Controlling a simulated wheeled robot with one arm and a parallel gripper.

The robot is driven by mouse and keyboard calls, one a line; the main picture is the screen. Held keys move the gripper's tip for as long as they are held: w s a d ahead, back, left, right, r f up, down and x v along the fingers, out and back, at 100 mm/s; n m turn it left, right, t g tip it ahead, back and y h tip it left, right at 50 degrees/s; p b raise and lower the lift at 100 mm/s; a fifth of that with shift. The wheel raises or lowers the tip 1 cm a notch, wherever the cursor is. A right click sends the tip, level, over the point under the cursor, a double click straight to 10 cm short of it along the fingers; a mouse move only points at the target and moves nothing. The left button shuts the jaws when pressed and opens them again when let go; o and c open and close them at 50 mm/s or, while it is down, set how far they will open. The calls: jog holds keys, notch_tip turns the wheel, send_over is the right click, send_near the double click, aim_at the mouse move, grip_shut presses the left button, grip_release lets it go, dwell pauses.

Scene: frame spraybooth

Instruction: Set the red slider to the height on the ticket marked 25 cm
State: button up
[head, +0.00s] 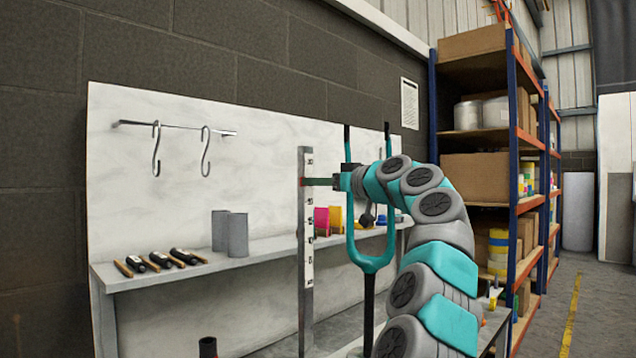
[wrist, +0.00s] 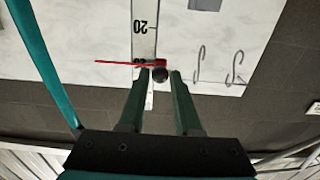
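A grey post (head: 308,280) with a white numbered scale (head: 309,215) stands before the bench; its numbers are too small to read in the head view. In the wrist view, which is upside down, the scale (wrist: 144,42) shows the number 20. The slider's red pointer (wrist: 118,62) crosses the scale on the higher-number side of 20. Its dark round knob (wrist: 160,74) appears between my gripper's (wrist: 161,76) fingertips, with narrow gaps on both sides. I cannot identify the 25 cm ticket.
A bench (head: 180,273) behind the post carries grey blocks (head: 238,235), dark-handled tools (head: 160,260) and pink and yellow items. Hooks (head: 156,150) hang from a rail. An unreadable paper (head: 409,103) is on the wall. A loaded shelf rack (head: 513,150) stands right.

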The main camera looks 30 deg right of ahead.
jog(key=o, duration=0.3)
jog(key=b+v, duration=0.2)
jog(key=v, duration=0.6)
jog(key=shift+b, duration=0.3)
jog(key=shift+r, duration=0.1)
